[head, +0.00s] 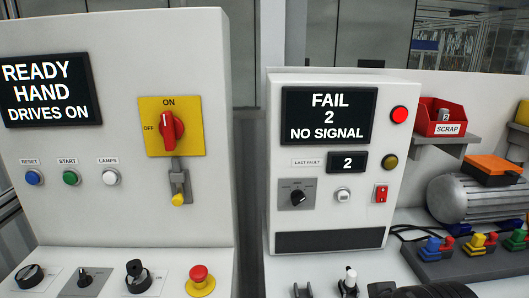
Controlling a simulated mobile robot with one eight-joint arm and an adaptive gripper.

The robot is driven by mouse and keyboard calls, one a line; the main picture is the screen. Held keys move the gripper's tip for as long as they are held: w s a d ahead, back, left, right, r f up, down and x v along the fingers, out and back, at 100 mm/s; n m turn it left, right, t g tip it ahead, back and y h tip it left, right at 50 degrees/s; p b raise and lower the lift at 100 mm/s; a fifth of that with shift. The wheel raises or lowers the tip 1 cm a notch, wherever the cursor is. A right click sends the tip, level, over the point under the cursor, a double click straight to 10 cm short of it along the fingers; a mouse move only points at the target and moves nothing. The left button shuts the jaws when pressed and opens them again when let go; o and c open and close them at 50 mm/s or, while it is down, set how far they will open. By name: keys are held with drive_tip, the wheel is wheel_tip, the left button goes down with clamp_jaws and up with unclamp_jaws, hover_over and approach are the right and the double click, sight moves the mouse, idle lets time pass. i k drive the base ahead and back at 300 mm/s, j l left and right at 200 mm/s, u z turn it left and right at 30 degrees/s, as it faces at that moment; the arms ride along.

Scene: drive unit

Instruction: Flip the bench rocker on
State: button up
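The bench rocker (381,194) is a small red rocker switch on a white plate, at the lower right of the upright test bench panel (281,150). Its tilt is too small to tell for sure. The panel's display (329,116) reads "FAIL 2 NO SIGNAL", and a small "LAST FAULT" display (347,162) reads 2. My gripper cannot be made out in the head view. A dark rounded shape shows at the bottom edge right of centre, and I cannot tell what it is.
A rotary knob (297,197) and white button (343,195) sit left of the rocker; red (399,115) and amber (390,162) lamps are above. Left cabinet (110,215) has a red-yellow isolator (171,127). A motor (470,198) stands right. Space before the rocker looks clear.

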sight(381, 195)
drive_tip(key=i+j+z, duration=0.1)
drive_tip(key=j+z, duration=0.65)
drive_tip(key=j, duration=0.2)
drive_tip(key=j+z, duration=0.75)
drive_tip(key=j, duration=0.2)
drive_tip(key=k, duration=0.05)
